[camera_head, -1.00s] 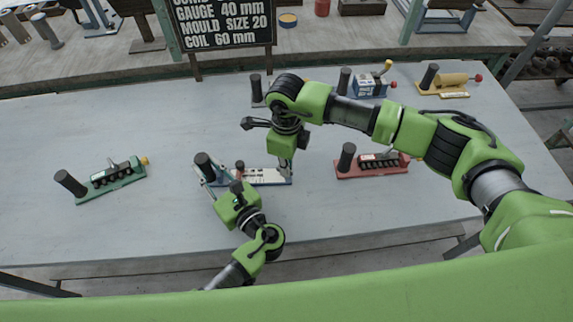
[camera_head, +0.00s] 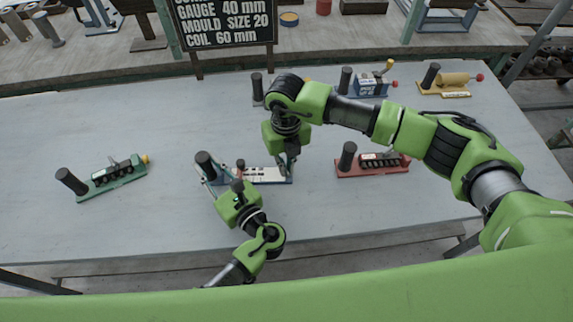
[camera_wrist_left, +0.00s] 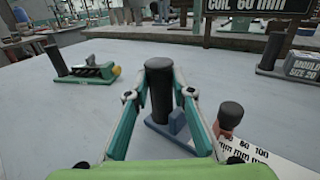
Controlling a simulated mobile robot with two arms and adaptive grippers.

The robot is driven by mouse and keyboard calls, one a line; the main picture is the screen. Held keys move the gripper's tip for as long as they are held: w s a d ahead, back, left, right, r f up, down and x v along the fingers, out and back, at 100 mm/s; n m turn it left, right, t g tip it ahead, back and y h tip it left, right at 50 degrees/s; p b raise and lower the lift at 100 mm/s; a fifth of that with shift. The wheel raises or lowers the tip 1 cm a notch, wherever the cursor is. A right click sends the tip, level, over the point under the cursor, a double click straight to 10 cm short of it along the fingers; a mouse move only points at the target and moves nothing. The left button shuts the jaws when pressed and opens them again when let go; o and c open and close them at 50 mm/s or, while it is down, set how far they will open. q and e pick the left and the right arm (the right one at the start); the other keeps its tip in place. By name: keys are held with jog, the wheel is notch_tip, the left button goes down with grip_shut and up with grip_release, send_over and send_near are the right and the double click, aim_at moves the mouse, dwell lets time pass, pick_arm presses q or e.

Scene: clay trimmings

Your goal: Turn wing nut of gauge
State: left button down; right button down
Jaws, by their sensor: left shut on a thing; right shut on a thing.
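The gauge (camera_head: 262,175) has a blue base, a white scale plate, a black upright post (camera_head: 205,163) and a reddish slider with a dark knob (camera_wrist_left: 229,120). My left gripper (camera_head: 212,173) is shut around the post; the left wrist view shows a finger on each side of it. The printed scale (camera_wrist_left: 265,155) lies to the right there. My right gripper (camera_head: 287,168) points down at the right end of the plate and is shut on a small part there. That part, the wing nut by its place, is hidden between the fingers.
A green tool (camera_head: 120,175) stands to the left and a red one (camera_head: 372,162) to the right. A blue tool (camera_head: 370,85) and a yellow one (camera_head: 445,82) stand farther back. A black sign (camera_head: 222,25) rises behind the table. The table between is clear.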

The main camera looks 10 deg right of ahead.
jog(key=shift+m, duration=0.6)
jog(key=c, duration=2.2)
grip_release()
notch_tip(320, 180, up, 12)
jog(key=shift+r, duration=0.1)
pick_arm(q)
jog(key=c, duration=1.7)
grip_release()
